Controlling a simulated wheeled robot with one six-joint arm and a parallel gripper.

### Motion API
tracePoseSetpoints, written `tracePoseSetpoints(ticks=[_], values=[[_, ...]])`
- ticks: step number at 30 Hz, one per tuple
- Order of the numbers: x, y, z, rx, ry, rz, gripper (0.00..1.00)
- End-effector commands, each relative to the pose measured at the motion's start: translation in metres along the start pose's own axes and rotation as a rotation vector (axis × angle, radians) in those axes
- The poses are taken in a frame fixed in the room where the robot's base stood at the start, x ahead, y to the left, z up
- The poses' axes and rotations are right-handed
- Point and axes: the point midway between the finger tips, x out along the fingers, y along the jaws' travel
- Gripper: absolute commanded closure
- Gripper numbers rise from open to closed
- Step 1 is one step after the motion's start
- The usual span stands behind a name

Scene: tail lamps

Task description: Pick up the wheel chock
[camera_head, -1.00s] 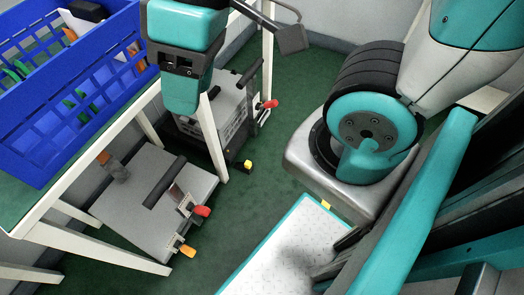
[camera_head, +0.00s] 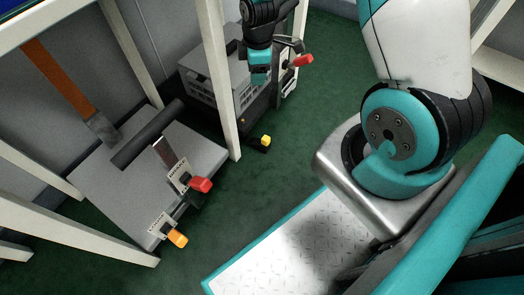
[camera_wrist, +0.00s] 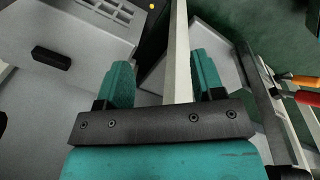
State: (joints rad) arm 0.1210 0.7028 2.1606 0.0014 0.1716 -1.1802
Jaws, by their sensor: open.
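No thing in view is clearly a wheel chock. A small yellow piece with a dark base (camera_head: 265,141) is low down by the corner of the far grey unit; I cannot tell whether it is the chock. It may be the yellow spot at the top of the wrist view (camera_wrist: 151,6). My gripper (camera_head: 260,78) hangs in front of the far grey unit, above and apart from the yellow piece. In the wrist view its two teal fingers (camera_wrist: 162,82) are apart, with nothing held between them; a pale post shows behind the gap.
Pale table legs (camera_head: 217,75) stand left of my gripper. A grey flat unit (camera_head: 195,150) with a dark bar, a red handle (camera_head: 201,184) and an orange handle (camera_head: 177,238) is at left. The far grey unit (camera_head: 205,75) also has a red handle (camera_head: 303,60). Green floor (camera_head: 290,150) is clear centrally.

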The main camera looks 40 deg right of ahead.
Motion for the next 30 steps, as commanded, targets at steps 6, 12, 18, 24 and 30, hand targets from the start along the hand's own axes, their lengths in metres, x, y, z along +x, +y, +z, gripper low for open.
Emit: tracePoseSetpoints(ticks=[6, 12, 18, 24, 30], values=[[0.116, 0.006, 0.022, -0.505, -0.012, -0.071, 0.38], [0.178, -0.005, 0.038, -0.792, 0.001, -0.104, 0.38], [0.212, -0.011, 0.043, -0.862, 0.006, -0.11, 0.38], [0.26, -0.016, 0.044, -0.861, 0.006, -0.111, 0.38], [0.299, -0.019, 0.045, -0.86, 0.006, -0.11, 0.38]])
